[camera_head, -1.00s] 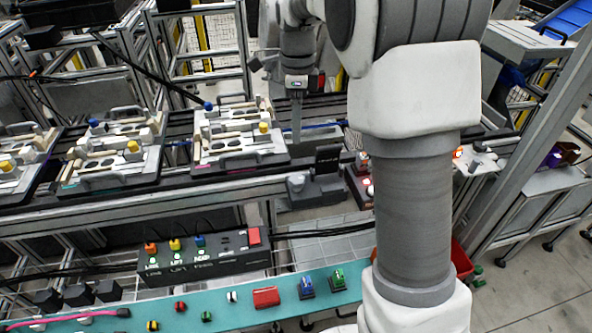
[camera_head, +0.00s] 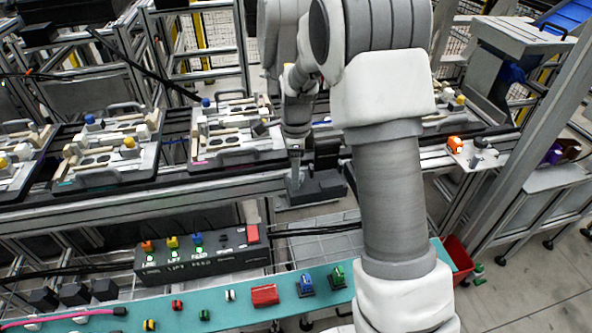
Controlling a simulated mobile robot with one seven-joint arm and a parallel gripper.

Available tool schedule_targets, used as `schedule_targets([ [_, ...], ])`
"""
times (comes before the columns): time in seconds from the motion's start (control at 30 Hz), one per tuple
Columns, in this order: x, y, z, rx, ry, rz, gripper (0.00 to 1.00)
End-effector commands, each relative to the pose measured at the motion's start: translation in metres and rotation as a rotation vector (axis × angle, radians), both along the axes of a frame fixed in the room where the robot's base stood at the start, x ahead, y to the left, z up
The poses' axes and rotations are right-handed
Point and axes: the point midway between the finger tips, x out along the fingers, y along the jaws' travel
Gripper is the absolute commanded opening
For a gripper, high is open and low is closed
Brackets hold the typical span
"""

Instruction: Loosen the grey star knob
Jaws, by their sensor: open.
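The dark clamp block (camera_head: 318,186) stands at the front edge of the conveyor, left of my arm. The grey knob on its left end is mostly covered by my gripper, so its star shape cannot be made out. My gripper (camera_head: 295,181) points straight down at that left end, its jaws open. The fingertips look level with the knob, around or just in front of it. I cannot tell whether they touch it.
Several pallets with fixtures (camera_head: 237,163) line the conveyor to the left. A black button box (camera_head: 205,262) and a teal shelf (camera_head: 110,314) with coloured buttons lie in front. A small panel with an orange knob (camera_head: 455,144) is at right.

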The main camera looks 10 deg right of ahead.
Motion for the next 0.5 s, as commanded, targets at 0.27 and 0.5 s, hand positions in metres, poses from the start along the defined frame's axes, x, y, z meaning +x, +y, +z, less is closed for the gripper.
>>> schedule_targets([
  [0.27,-0.0001,0.0000,-0.0004,0.000,0.000,0.001,0.72],
  [0.5,0.0000,0.0001,-0.0001,0.000,0.000,0.001,0.29],
])
